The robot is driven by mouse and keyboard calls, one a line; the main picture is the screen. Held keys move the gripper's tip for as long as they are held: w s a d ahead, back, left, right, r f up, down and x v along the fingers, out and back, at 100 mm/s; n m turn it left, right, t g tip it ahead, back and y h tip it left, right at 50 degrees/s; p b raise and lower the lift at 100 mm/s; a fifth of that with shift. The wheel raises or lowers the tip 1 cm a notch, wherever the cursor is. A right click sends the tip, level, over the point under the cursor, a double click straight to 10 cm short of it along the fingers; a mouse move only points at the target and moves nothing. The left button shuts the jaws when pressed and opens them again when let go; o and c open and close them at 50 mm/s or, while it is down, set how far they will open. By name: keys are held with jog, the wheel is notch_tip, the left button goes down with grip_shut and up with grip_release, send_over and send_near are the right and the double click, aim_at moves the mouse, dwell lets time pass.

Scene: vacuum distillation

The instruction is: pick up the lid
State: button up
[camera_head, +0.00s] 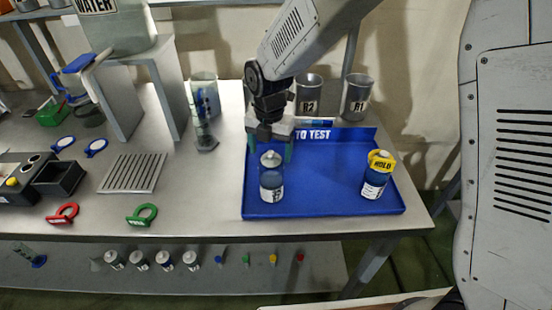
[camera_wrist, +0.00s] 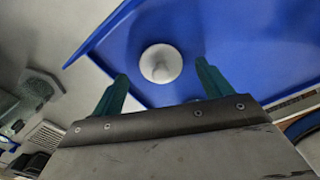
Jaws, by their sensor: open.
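A clear bottle (camera_head: 271,186) with a white label stands upright on the blue tray, toward its left side. A pale round lid (camera_head: 270,159) sits on its top. In the wrist view the lid (camera_wrist: 161,63) is a white disc with a small knob, seen from above. My gripper (camera_head: 270,150) is open above the bottle. In the wrist view its two green fingers (camera_wrist: 160,82) point toward the lid, one on either side of it, with the lid a little beyond the fingertips. The gripper looks empty. I cannot tell the exact height gap.
The blue tray (camera_head: 327,200), marked "TO TEST", has a raised back wall. A bottle with a yellow "HOLD" collar (camera_head: 377,175) stands at its right. Metal cups R2 (camera_head: 309,94) and R1 (camera_head: 356,97) stand behind. A glass cylinder (camera_head: 204,105) stands left of the tray.

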jog(key=shift+f, duration=0.75)
jog(key=c, duration=1.1)
jog(key=shift+o, duration=0.2)
jog(key=shift+d, duration=0.1)
jog(key=shift+r, duration=0.2)
